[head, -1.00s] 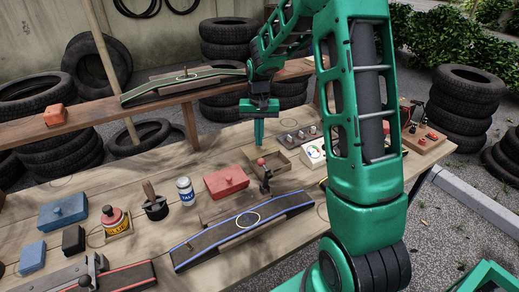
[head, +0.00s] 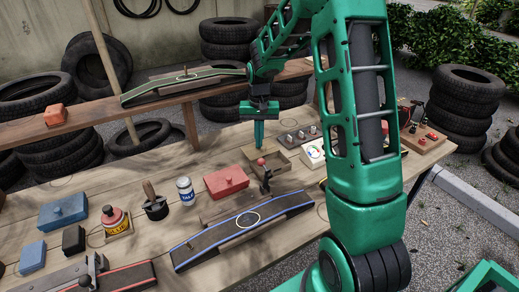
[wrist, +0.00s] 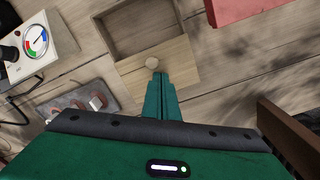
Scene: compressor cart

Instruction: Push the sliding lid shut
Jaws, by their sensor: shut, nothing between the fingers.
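The wooden box (wrist: 112,42) lies on the workbench with its inside partly uncovered. My gripper (wrist: 157,77) is shut and empty. Its fingertips are at the lid beside the knob, on the side away from the opening; I cannot tell whether they touch. In the head view my gripper (head: 259,146) points down at the far end of the box (head: 281,167), hiding part of the lid.
A clamp with a red ball (head: 266,180) stands in front of the box. A red box (head: 226,181) is to its left. A raised shelf (head: 100,112) runs behind.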

